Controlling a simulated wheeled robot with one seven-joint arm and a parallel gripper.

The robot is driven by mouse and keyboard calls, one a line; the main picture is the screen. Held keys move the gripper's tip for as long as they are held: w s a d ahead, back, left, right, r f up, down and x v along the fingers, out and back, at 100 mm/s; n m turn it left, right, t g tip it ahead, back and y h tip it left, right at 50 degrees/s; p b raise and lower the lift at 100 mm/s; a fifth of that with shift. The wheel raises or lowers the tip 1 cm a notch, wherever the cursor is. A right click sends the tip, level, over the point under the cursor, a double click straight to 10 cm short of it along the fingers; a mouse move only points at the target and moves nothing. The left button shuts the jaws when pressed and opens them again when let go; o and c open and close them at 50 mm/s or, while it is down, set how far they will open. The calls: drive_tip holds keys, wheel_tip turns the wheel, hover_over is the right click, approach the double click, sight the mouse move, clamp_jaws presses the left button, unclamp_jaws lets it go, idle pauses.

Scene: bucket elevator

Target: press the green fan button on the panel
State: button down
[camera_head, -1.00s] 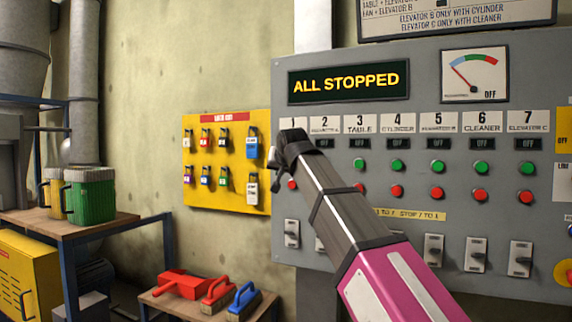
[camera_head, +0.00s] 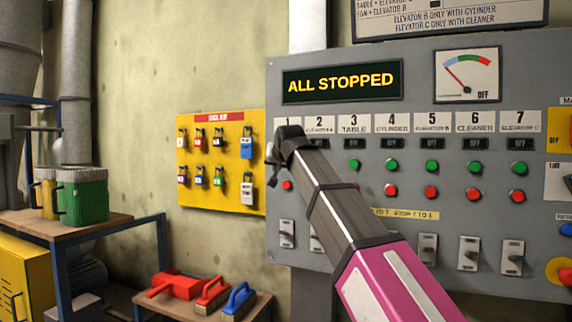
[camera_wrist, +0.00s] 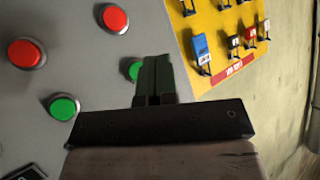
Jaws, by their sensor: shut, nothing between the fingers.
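The grey control panel (camera_head: 300,270) has numbered columns, each with a green button above a red one. Column 1, at the panel's left edge, has its name and green button hidden behind my gripper (camera_head: 273,165) in the head view; its red button (camera_head: 287,185) shows just below. In the wrist view, my gripper (camera_wrist: 156,62) is shut and empty. Its fingers partly cover the green button (camera_wrist: 132,71) nearest the yellow board, which I take to be the fan button. Whether they touch it I cannot tell. The display (camera_head: 342,81) reads "ALL STOPPED".
The column 2 green button (camera_wrist: 63,107) is close by. A yellow padlock board (camera_head: 222,200) hangs left of the panel. Toggle switches (camera_head: 287,233) line the panel below the buttons. A low table with brushes (camera_head: 213,294) and a bench with a green container (camera_head: 84,195) stand left.

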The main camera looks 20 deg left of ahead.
drive_tip(key=shift+w+d, duration=0.2)
drive_tip(key=shift+w, duration=2.4)
drive_tip(key=shift+w, duration=0.15)
drive_tip(key=shift+w, duration=0.3)
drive_tip(key=shift+w+d, duration=0.1)
drive_tip(key=shift+w, duration=0.35)
idle(0.7)
drive_tip(key=shift+s, duration=0.9)
drive_tip(key=s, duration=0.5)
drive_tip(key=shift+a, duration=0.3)
